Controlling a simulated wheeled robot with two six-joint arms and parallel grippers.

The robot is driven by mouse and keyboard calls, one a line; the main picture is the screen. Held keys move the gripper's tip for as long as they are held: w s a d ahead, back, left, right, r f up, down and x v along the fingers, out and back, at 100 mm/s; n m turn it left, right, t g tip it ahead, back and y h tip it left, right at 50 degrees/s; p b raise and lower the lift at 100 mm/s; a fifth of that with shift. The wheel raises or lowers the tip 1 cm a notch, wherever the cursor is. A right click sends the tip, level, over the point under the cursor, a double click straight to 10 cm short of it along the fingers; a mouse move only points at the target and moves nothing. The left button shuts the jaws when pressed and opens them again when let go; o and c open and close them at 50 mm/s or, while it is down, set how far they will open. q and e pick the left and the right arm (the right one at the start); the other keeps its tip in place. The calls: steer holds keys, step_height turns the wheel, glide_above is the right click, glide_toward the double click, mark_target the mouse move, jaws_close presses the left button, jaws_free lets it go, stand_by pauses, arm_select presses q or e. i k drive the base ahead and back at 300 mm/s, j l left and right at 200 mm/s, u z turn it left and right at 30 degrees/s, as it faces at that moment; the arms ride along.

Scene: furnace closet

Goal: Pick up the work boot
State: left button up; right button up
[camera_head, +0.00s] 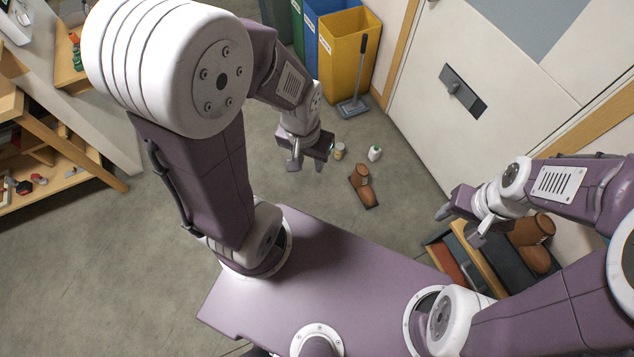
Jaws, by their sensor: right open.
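A brown work boot (363,186) lies on the grey floor near the middle of the view. My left gripper (306,163) is above the floor, up and to the left of this boot, and apart from it. I cannot tell how far its jaws are parted. More brown boots (532,242) are at the right, by a low rack, partly hidden by my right arm. My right gripper (460,227) is open and empty, to the left of these boots and near the rack. It does not touch any boot that I can see.
A low rack (487,262) stands by the right wall. A small can (339,151) and a white bottle (375,153) stand beyond the floor boot. A yellow bin (346,50) and a dustpan (353,106) are at the back. Wooden shelves (62,180) are at left. Floor around the boot is mostly clear.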

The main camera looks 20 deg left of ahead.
mark_target(359, 178)
steer(key=u, duration=0.15)
steer(key=i+j+z, duration=0.15)
steer(key=i+j, duration=0.15)
steer(key=i, duration=0.2)
steer(key=i+j+z, duration=0.15)
steer(key=i+j, duration=0.2)
steer(key=i, duration=0.15)
